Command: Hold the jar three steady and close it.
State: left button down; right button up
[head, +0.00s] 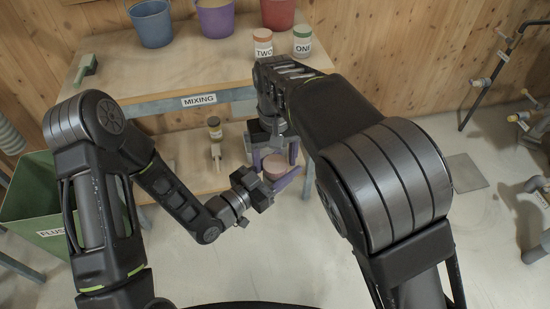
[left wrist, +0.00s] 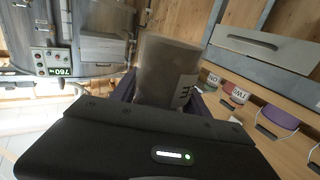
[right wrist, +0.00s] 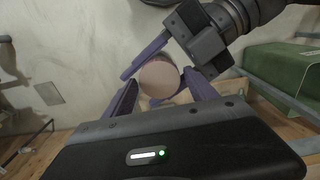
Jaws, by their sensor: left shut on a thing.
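Jar three (head: 275,167) is held in the air in front of the lower shelf. Part of its label, a letter E, shows in the left wrist view (left wrist: 165,72). My left gripper (head: 284,178) is shut on the jar's sides. My right gripper (head: 268,143) is above the jar, its purple fingers apart. In the right wrist view the jar's round pinkish-brown top (right wrist: 159,79) sits between those fingers, with visible gaps. I cannot tell whether that top is a lid or the contents.
The mixing table (head: 160,110) carries jar two (head: 263,45), jar one (head: 302,40), coloured buckets (head: 215,18) and a green-handled brush (head: 86,68). A green flush bin (head: 35,205) is at left.

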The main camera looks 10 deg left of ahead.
jog(key=shift+o, duration=0.5)
jog(key=shift+r, duration=2.25)
jog(key=shift+c, duration=0.3)
